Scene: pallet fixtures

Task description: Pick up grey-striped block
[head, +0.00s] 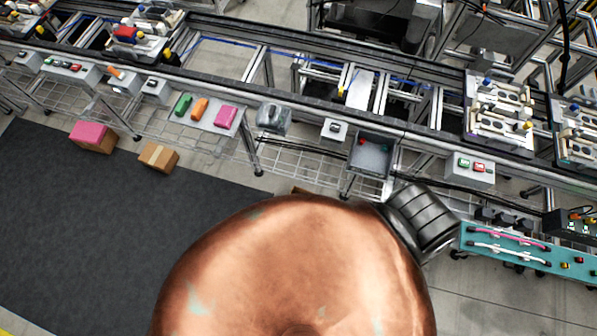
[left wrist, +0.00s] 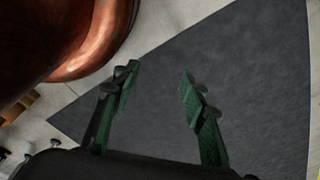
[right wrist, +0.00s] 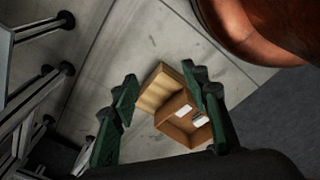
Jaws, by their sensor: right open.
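I cannot make out a grey-striped block for certain in any view. In the right wrist view, my right gripper (right wrist: 160,74) is open with nothing between its green fingers. Beyond it, an open brown box (right wrist: 183,125) stands on the floor with small white pieces inside; I see no stripes on them. In the left wrist view, my left gripper (left wrist: 158,70) is open and empty above the dark mat (left wrist: 240,60). Neither gripper shows in the head view. There a green block (head: 183,105), an orange block (head: 200,108) and a pink block (head: 225,117) lie on a pale shelf.
A grey bin (head: 368,158) and a clear container (head: 273,118) sit along the conveyor frame. A pink-topped box (head: 92,137) and a cardboard box (head: 158,157) stand on the floor. A teal fixture (head: 520,250) is at right. The dark mat (head: 90,230) is largely clear.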

